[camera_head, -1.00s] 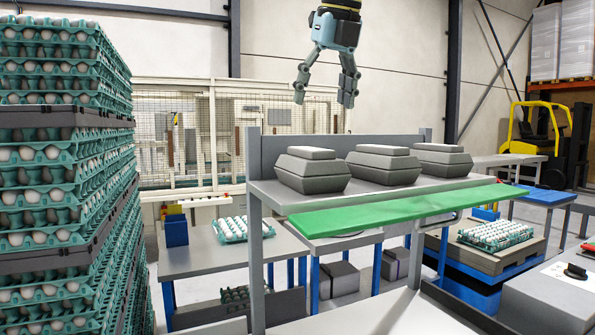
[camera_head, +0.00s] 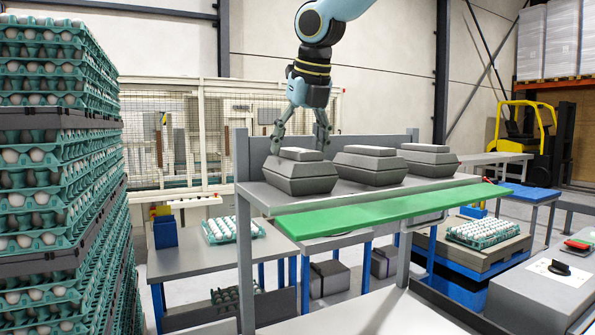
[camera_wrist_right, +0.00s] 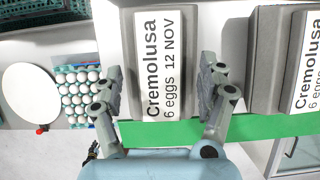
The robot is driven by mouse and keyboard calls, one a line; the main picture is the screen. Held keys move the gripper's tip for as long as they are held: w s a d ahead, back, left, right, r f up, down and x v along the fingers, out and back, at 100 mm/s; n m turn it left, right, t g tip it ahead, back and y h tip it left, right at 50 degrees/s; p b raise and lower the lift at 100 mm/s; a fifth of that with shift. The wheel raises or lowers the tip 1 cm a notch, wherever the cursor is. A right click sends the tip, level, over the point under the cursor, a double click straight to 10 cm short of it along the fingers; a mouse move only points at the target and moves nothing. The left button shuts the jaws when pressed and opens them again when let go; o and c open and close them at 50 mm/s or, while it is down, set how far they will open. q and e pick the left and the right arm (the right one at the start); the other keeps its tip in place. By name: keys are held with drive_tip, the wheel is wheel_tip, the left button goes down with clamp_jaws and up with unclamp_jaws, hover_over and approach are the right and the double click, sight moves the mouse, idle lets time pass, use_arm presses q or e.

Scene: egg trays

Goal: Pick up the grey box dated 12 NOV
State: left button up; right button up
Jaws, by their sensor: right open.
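The grey box dated 12 NOV (camera_wrist_right: 144,70) lies under my right wrist camera, its white label reading "Cremolusa 6 eggs 12 NOV". In the head view it is the leftmost grey box (camera_head: 300,177) on the raised shelf. My right gripper (camera_head: 300,143) points down over this box, fingers spread and empty. In the wrist view the fingers of the right gripper (camera_wrist_right: 160,75) lie to the left and right of the label. Whether the fingertips touch the box cannot be told. My left gripper is not in view.
A middle grey box (camera_head: 370,170) and a right grey box (camera_head: 430,165) stand on the same shelf (camera_head: 262,196). In the wrist view the neighbouring box (camera_wrist_right: 262,60) is close to the right finger. A green strip (camera_head: 390,214) runs along the shelf front. A tall egg-tray stack (camera_head: 60,190) stands left.

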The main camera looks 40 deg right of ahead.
drive_tip(key=shift+f+b, duration=0.25)
drive_tip(key=shift+b, duration=0.05)
idle(0.5)
drive_tip(key=c, duration=1.5)
drive_tip(key=shift+c, duration=0.2)
drive_tip(key=shift+r, duration=0.1)
clamp_jaws()
